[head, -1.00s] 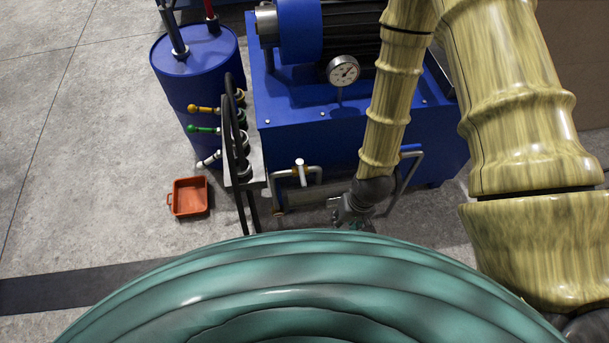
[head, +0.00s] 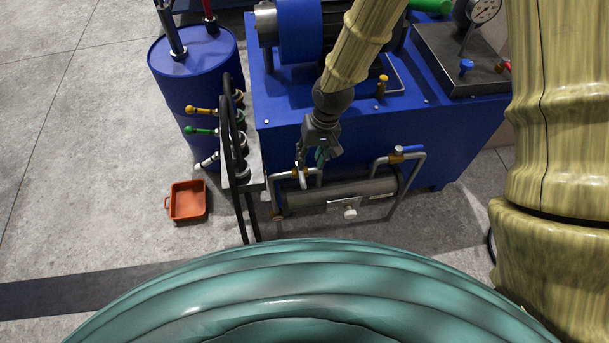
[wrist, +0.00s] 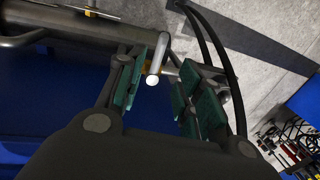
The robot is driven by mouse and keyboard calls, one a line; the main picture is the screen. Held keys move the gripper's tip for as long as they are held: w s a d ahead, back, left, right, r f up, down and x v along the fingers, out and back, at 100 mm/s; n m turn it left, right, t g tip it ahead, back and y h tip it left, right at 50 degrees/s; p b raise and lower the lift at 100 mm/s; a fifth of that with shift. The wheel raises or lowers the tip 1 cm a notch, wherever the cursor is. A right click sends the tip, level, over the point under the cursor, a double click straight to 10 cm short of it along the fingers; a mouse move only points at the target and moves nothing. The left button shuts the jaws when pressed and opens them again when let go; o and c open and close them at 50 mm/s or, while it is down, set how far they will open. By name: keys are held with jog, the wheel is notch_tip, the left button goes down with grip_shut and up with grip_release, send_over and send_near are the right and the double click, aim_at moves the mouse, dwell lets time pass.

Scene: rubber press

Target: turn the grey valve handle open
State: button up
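The grey valve handle (head: 303,178) is a short light lever on a brass-coloured valve, on a pipe at the front of the blue press unit. In the wrist view the handle (wrist: 155,68) lies between my two green-padded fingers, closer to the left one, its pale round end facing the camera. My gripper (head: 314,160) is at the handle, its fingers spread on either side; it also shows in the wrist view (wrist: 163,92). The fingers stand apart with a gap on the right side. I cannot tell whether the left pad touches the handle.
A blue-handled valve (head: 405,151) is to the right. Black hoses (head: 232,125) and a hose plate (head: 248,160) stand close left. An orange tray (head: 188,201) is on the floor.

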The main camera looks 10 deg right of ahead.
aim_at(303, 179)
jog(key=shift+a+f, duration=0.3)
jog(key=shift+f, duration=1.2)
jog(key=shift+a+f, duration=0.3)
jog(key=shift+f, duration=1.25)
jog(key=shift+a+f, duration=0.3)
jog(key=shift+f, duration=1.2)
jog(key=shift+c, duration=0.3)
grip_shut()
